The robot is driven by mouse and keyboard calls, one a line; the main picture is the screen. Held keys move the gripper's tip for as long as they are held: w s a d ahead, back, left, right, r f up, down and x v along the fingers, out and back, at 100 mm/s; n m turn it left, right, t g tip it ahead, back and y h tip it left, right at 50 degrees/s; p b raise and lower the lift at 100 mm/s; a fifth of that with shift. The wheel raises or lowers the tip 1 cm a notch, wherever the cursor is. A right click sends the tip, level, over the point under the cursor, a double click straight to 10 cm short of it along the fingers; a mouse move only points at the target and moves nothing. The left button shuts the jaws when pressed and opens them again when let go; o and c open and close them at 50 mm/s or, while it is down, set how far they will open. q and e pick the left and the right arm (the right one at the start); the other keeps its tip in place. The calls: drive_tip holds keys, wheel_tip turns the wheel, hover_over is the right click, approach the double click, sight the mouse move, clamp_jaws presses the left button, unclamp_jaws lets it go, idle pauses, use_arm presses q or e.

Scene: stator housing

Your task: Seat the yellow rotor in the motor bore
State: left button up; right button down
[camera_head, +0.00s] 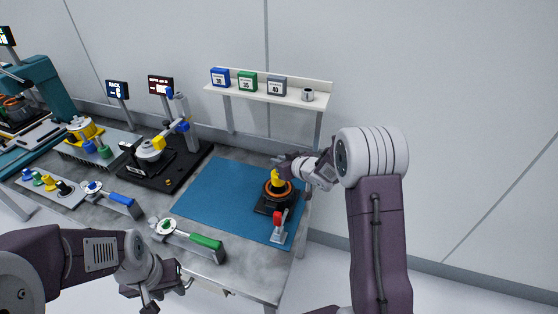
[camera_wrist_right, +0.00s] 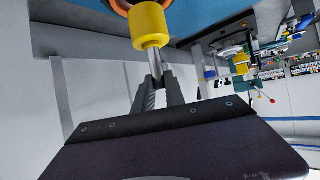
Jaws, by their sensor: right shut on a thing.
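The yellow rotor (camera_head: 277,180) is at the mouth of the motor (camera_head: 268,205), a dark body with an orange ring on the blue mat. My right gripper (camera_head: 284,163) is shut on the rotor's metal shaft. In the right wrist view the fingers (camera_wrist_right: 155,85) pinch the shaft, with the yellow rotor body (camera_wrist_right: 150,25) beyond them. The orange ring (camera_wrist_right: 122,5) shows only partly behind it. I cannot tell how deep the rotor sits in the bore. My left gripper (camera_head: 167,294) is empty, its fingers apart, in front of the bench.
A red-handled clamp (camera_head: 280,222) stands just in front of the motor. The blue mat (camera_head: 215,195) is clear on its left. A green-handled tool (camera_head: 195,240) lies at the front edge. A shelf (camera_head: 260,93) with boxes stands behind. A black fixture (camera_head: 160,168) is further left.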

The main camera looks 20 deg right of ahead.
drive_tip(key=shift+f+b, duration=0.7)
drive_tip(key=shift+f, duration=0.4)
drive_tip(key=shift+r, duration=0.15)
drive_tip(key=shift+f+b, duration=2.5)
drive_tip(key=shift+f, duration=0.95)
drive_tip(key=c, duration=1.3)
unclamp_jaws()
drive_tip(key=shift+o, duration=0.2)
drive_tip(key=shift+s+f, duration=0.1)
drive_tip(key=shift+s, duration=0.05)
drive_tip(key=shift+o, duration=1.1)
